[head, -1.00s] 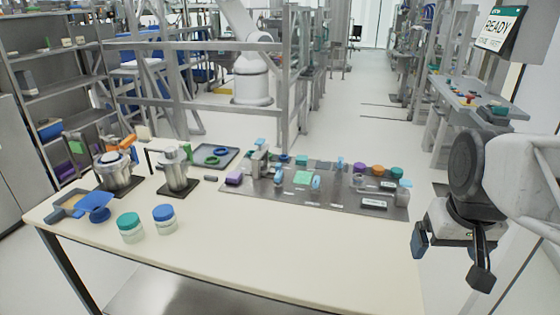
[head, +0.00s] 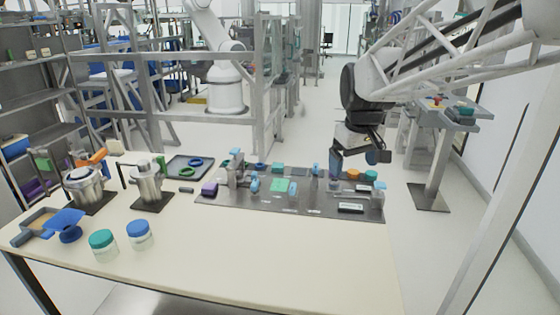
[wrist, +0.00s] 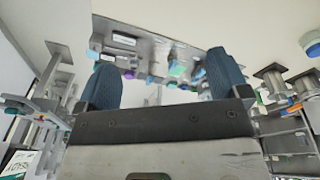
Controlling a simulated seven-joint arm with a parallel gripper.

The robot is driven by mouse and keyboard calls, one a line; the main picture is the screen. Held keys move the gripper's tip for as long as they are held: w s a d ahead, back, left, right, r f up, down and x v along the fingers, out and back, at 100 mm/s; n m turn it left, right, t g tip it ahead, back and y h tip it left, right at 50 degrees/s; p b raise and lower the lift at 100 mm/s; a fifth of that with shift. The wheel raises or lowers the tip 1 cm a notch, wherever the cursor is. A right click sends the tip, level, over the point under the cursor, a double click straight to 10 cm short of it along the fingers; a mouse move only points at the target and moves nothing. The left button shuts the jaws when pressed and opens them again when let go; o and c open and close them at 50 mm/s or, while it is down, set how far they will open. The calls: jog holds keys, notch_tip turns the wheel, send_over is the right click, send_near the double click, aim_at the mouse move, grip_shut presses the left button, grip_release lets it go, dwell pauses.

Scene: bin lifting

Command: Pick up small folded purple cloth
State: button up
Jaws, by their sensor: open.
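A small purple item (head: 210,188), which looks like the folded purple cloth, lies at the left end of the dark grey mat (head: 240,203) on the table. It is too small to make out its folds. My gripper (head: 356,164) is over the far right part of the mat, well to the right of the purple item. Its two blue fingers are apart with nothing seen between them.
A light green square (head: 281,186) and several small blocks and tools sit on the mat. Metal canisters (head: 147,188), a dark tray (head: 186,166), a teal-lidded jar (head: 103,243) and a blue-lidded jar (head: 139,233) stand left. The table's front right (head: 300,255) is clear.

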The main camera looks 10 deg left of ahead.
jog(key=w+a+f+n, duration=0.2)
jog(key=w+a+n, duration=0.1)
jog(key=w+a, duration=0.8)
jog(key=n+g, duration=0.2)
jog(key=n, duration=0.7)
send_over(210, 186)
jog(key=f, duration=2.2)
jog(key=shift+w+d+f, duration=0.1)
jog(key=shift+d, duration=0.25)
jog(key=shift+a+f, duration=0.35)
jog(key=shift+a, duration=0.15)
jog(key=shift+f, duration=0.15)
jog(key=shift+f, duration=1.15)
jog(key=shift+f, duration=0.1)
